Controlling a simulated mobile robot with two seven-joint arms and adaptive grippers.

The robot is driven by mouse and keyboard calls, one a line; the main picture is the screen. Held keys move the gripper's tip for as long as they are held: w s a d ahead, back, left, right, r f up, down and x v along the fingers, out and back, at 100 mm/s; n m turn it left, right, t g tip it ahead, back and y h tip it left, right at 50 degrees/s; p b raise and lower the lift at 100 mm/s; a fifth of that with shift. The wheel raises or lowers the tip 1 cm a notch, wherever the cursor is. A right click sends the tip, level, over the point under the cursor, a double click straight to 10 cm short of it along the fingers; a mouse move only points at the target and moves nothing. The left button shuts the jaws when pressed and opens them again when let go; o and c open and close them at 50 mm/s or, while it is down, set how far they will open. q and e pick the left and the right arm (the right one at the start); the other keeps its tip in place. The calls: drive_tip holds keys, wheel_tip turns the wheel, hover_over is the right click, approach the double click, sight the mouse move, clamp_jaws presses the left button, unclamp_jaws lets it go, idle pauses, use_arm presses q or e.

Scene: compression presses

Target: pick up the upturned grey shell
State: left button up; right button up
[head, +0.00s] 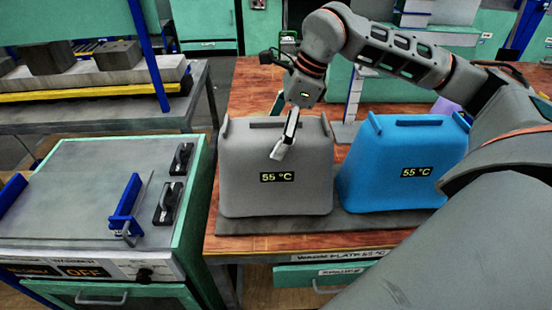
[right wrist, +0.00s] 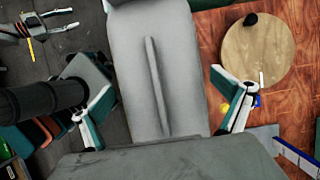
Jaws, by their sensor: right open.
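The upturned grey shell (head: 300,200) stands on a dark grey plate (head: 390,222) on the wooden bench, with a "55 °C" label on its front. It has a bar along its top and a tab at each side. My right gripper (head: 283,147) is over the shell's top, and part of it overlaps the shell in the head view. In the right wrist view the right gripper's fingers (right wrist: 160,122) are spread wide, one on each side of a grey surface with a long ridge (right wrist: 152,85), which looks like the shell. Contact cannot be told. My left gripper is out of view.
A blue shell (head: 390,185), also labelled "55 °C", stands close to the right of the grey one. A press unit (head: 90,190) with blue parts and black clamps is at the left. A round wooden disc (right wrist: 258,52) lies on the bench in the right wrist view.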

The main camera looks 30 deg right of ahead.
drive_tip(key=shift+f, duration=0.25)
idle(0.4)
drive_tip(key=c, duration=1.7)
